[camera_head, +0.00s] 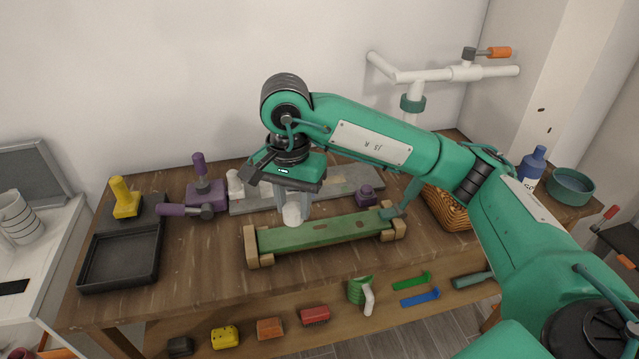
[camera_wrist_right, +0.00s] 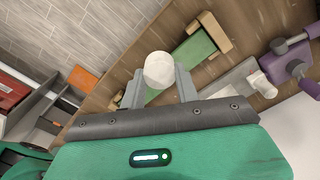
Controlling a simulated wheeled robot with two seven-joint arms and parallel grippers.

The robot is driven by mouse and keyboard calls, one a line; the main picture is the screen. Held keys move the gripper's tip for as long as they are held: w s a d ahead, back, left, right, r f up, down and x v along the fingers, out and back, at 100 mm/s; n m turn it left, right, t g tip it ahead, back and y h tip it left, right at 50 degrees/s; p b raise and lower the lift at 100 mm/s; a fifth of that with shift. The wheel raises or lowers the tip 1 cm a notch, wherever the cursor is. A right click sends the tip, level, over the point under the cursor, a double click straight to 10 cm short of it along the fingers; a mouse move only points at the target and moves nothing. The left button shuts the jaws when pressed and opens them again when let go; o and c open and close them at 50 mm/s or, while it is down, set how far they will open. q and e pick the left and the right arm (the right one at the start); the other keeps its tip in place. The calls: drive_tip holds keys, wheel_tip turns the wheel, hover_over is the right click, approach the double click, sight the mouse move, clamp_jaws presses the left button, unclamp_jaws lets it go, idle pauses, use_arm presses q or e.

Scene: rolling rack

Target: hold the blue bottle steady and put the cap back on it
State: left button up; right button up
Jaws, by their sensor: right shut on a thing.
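The blue bottle (camera_head: 531,166) stands upright at the far right of the wooden bench, partly hidden behind my right arm. I cannot tell whether its top is capped. My right gripper (camera_head: 291,212) is shut on a white round piece (camera_head: 292,216), held over the green-topped wooden block at the middle of the bench. The piece also shows between the fingers in the right wrist view (camera_wrist_right: 158,69). I cannot tell for sure that it is the bottle's cap. The gripper is far left of the bottle. My left gripper is not in view.
The green block (camera_head: 325,232) lies below the gripper. A grey plank (camera_head: 265,200) with a small white piece (camera_head: 235,184) lies behind it. A purple clamp (camera_head: 205,193) and black tray (camera_head: 120,258) are left. A wooden basket (camera_head: 452,212) and teal bowl (camera_head: 571,186) are right.

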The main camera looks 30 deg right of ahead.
drive_tip(key=s+a+f+n, duration=0.2)
drive_tip(key=a+f+n, duration=0.15)
drive_tip(key=f, duration=0.25)
drive_tip(key=s+a+f+n, duration=0.3)
drive_tip(key=f+n, duration=0.1)
drive_tip(key=f, duration=0.3)
drive_tip(key=s+d+f+n, duration=0.2)
drive_tip(key=d+f, duration=0.5)
drive_tip(key=d, duration=0.1)
drive_tip(key=shift+d, duration=0.35)
